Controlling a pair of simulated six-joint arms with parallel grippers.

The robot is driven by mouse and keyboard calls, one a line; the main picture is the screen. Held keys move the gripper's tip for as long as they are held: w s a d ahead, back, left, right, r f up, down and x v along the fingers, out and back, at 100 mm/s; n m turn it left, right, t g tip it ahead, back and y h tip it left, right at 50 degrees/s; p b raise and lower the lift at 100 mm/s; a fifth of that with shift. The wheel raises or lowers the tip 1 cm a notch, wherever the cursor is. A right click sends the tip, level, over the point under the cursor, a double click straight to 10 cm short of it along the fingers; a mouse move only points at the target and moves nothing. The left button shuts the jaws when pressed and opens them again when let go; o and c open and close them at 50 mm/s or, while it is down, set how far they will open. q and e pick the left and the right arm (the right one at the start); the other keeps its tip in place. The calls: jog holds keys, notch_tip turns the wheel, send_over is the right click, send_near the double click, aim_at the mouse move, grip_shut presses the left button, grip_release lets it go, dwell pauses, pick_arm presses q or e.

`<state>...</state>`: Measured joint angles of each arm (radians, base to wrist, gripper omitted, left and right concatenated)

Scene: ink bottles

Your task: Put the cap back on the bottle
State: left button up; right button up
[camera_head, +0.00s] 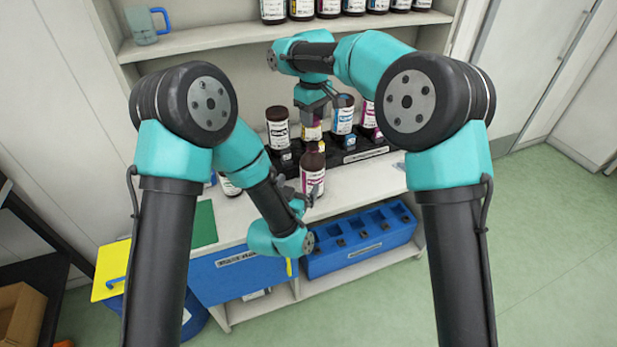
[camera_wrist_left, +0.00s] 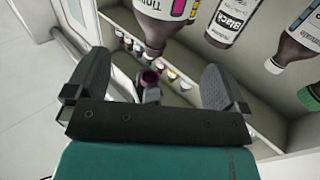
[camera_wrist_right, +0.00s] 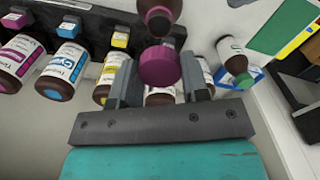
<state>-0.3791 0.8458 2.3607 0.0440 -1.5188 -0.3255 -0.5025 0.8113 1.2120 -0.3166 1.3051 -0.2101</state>
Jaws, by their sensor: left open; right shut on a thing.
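The uncapped bottle (camera_head: 312,176), with a brown body and a magenta-banded white label, stands upright on the white counter in the head view. Its brown shoulder also shows at the top of the left wrist view (camera_wrist_left: 150,34). My right gripper (camera_wrist_right: 158,78) is shut on the magenta cap (camera_wrist_right: 160,66), apart from the bottle. The cap's hollow side faces the left wrist camera (camera_wrist_left: 150,78). In the head view my right gripper (camera_head: 313,108) is behind and above the bottle; the cap is hard to make out there. My left gripper (camera_head: 296,197) is open and empty, close beside the bottle.
A black rack (camera_head: 362,153) with several ink bottles stands behind, close to my right gripper. A green mat (camera_head: 204,224) lies at the left. A shelf (camera_head: 210,44) with more bottles is above.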

aim_at(312, 160)
pick_arm(q)
jog(key=shift+w, duration=0.1)
jog(key=x, duration=1.1)
jog(key=shift+w+d, duration=0.15)
jog(key=shift+w, duration=0.25)
jog(key=shift+c, duration=0.3)
jog(key=c, duration=1)
jog(key=shift+c, duration=0.2)
pick_arm(e)
jog(key=shift+f, duration=2.5)
